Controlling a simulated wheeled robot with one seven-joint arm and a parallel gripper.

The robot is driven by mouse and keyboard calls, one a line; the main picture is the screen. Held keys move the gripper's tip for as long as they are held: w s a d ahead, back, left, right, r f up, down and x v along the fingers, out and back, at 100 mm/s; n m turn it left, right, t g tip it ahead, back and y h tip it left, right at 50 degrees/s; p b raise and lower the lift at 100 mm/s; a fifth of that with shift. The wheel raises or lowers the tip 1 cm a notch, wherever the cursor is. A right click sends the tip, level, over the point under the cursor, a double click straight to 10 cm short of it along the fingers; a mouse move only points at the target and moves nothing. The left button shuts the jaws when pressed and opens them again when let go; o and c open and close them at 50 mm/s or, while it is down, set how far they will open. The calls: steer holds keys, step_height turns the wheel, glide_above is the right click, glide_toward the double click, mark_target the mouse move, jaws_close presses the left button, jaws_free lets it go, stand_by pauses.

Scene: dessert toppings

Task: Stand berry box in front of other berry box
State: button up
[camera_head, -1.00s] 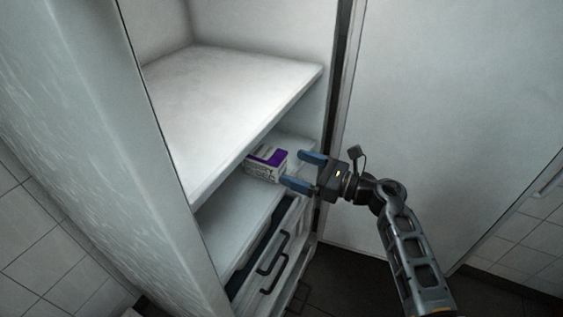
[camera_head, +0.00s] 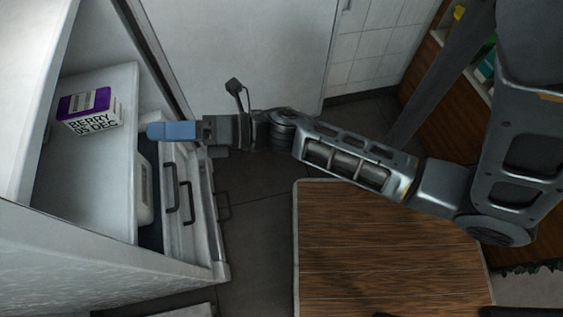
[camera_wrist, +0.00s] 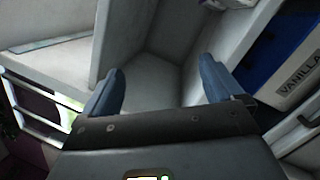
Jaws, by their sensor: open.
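A berry box (camera_head: 90,110), white with a purple top and the print "BERRY 05 DEC", sits on a white shelf (camera_head: 85,195) inside the open cabinet at the left of the head view. A second berry box cannot be made out there. My gripper (camera_head: 150,131) has its blue fingers just right of the box, around the shelf's front edge, apart from the box. In the wrist view my gripper (camera_wrist: 162,70) is open, with nothing between the fingers. A purple and white patch shows at that view's top edge, too cut off to name surely.
Handled drawers (camera_head: 185,195) lie below the shelf. A box marked "VANILLA" (camera_wrist: 297,77) shows at the right of the wrist view. A wooden tabletop (camera_head: 385,255) stands at the lower right. An open white door (camera_head: 240,50) stands behind my arm.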

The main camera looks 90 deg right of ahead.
steer(key=s+a+r+m+g+h, duration=0.1)
steer(key=s+a+m, duration=0.3)
steer(key=s+m, duration=0.5)
steer(key=s+a+r+m+g+h, duration=0.2)
steer(key=s+m, duration=0.8)
steer(key=m, duration=0.7)
steer(key=a+r+g, duration=0.1)
steer(key=a+g, duration=0.1)
steer(key=a, duration=0.1)
steer(key=shift+s+r+h, duration=0.15)
steer(key=shift+h, duration=0.15)
steer(key=shift+c, duration=0.3)
